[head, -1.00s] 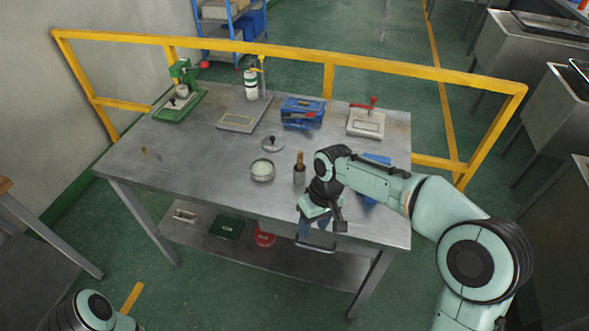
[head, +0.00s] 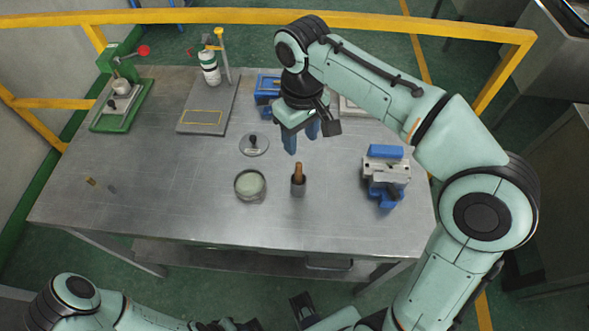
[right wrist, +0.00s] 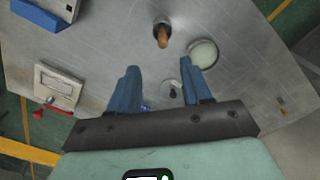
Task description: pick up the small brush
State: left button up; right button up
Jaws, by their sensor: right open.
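The small brush (head: 298,171) stands handle-up in a small dark metal cup (head: 298,187) on the steel table; only its orange-brown handle shows. It also shows in the right wrist view (right wrist: 162,37), above the gap between the fingers. My right gripper (head: 301,140) hangs over the table, just behind the brush in the head view. Its blue fingers (right wrist: 160,88) are apart with nothing between them, and they do not touch the brush. Part of my left arm shows at the bottom left, but its gripper fingers do not.
A round dish (head: 250,185) stands left of the cup, with a knobbed lid (head: 254,146) behind it. A blue-and-grey vise (head: 386,178) stands to the right. A blue box (head: 266,88) is partly hidden by my right gripper. The table's front left is mostly clear.

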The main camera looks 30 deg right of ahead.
aim_at(299, 164)
notch_tip(299, 164, down, 5)
jog(key=shift+s+b, duration=0.15)
jog(key=shift+b, duration=0.3)
jog(key=shift+a+f+b, duration=0.2)
jog(key=shift+f+b, duration=0.35)
jog(key=shift+f, duration=2.4)
grip_shut()
